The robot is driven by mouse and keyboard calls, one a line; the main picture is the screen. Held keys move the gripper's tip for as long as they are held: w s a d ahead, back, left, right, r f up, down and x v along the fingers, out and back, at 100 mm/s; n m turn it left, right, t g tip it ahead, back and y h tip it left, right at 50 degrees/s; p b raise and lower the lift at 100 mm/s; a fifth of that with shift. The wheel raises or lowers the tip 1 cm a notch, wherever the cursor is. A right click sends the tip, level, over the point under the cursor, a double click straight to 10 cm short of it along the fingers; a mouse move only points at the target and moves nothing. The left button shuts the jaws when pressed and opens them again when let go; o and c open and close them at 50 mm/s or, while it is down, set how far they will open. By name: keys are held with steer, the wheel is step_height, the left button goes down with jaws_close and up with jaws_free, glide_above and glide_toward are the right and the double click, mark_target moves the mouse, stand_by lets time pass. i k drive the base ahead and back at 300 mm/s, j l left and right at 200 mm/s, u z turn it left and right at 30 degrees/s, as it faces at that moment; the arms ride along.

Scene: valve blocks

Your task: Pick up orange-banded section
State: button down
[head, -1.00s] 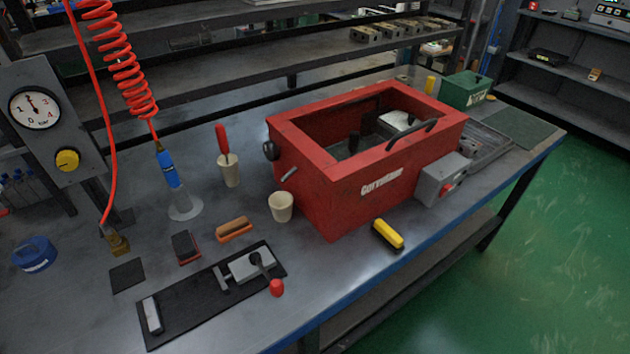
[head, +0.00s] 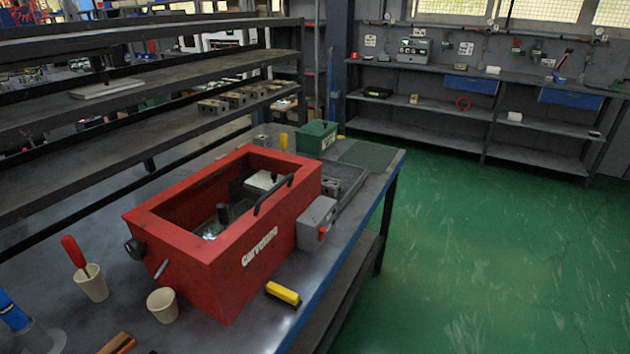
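I cannot make out an orange band on any block in the head view. Several grey valve blocks (head: 236,99) sit in a row on the rack shelf behind the bench. A grey block (head: 330,186) lies in the dark tray beside the red box. Another small grey block (head: 262,142) stands at the bench's back edge, near the green box. My gripper is not in view.
The open red box (head: 250,262) fills the bench's middle, with a grey switch box (head: 317,222) on its side. Green floor (head: 470,270) is clear at right.

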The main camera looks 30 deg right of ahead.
mark_target(331, 186)
steer(key=i+l+z, duration=0.25)
steer(key=i+l, duration=0.6)
steer(key=l, duration=0.25)
steer(key=i+l+z, duration=0.25)
steer(key=i+l, duration=0.65)
